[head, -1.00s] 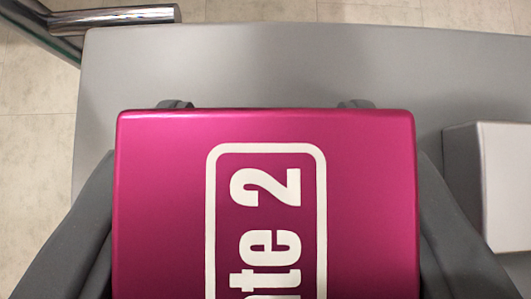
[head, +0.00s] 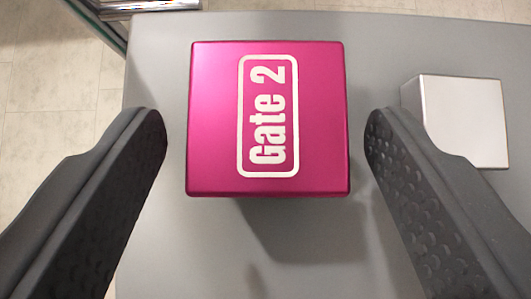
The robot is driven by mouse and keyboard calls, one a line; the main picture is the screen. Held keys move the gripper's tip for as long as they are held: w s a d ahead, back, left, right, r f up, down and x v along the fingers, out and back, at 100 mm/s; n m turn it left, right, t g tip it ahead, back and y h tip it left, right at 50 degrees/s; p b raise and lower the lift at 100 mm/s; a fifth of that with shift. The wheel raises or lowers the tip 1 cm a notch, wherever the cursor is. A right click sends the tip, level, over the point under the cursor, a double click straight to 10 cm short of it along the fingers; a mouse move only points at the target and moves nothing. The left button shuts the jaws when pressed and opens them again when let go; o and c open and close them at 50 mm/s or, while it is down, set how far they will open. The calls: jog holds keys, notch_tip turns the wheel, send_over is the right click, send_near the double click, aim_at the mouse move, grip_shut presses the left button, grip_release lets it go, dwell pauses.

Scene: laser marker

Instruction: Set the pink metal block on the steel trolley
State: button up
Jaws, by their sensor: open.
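The pink metal block (head: 215,120) has a white "Gate 2" label in a rounded frame on its top. In the head view it sits at the upper middle, on a grey surface (head: 190,255). My gripper (head: 265,140) is open, with one dark textured finger on each side of the block. A gap shows between each finger and the block, and the fingers do not touch it. I cannot tell whether this grey surface is the steel trolley.
A light grey block (head: 465,120) stands on the same surface at the right, partly behind my right finger. A shiny metal bar (head: 150,5) is at the top left, beyond the surface's edge. Pale floor tiles show at the left. The surface below the pink block is bare.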

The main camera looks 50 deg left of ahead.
jog(key=v, duration=0.7)
jog(key=shift+s+d+r+p, duration=0.15)
jog(key=shift+d+r+p, duration=0.05)
jog(key=shift+p, duration=0.2)
jog(key=w+d+r+m+t+h, duration=0.1)
jog(key=d+r+m+t, duration=0.15)
jog(key=d+r, duration=0.75)
jog(key=w+d+r+m+t+h, duration=0.1)
jog(key=d+r+m+t, duration=0.15)
jog(key=d+r, duration=0.7)
jog(key=s+d+r+m+t+h, duration=0.1)
jog(key=s+d+r, duration=0.3)
jog(key=r, duration=0.4)
jog(key=s+d+r+m+t+h, duration=0.2)
jog(key=s+d+r, duration=0.2)
jog(key=r, duration=0.4)
jog(key=s+d+r+m+t+h, duration=0.1)
jog(key=s+d+r, duration=0.3)
jog(key=r, duration=0.4)
jog(key=shift+d+r+m+t+h, duration=0.3)
jog(key=shift+d+m+h, duration=0.1)
jog(key=shift+d, duration=0.1)
jog(key=shift+a, duration=0.1)
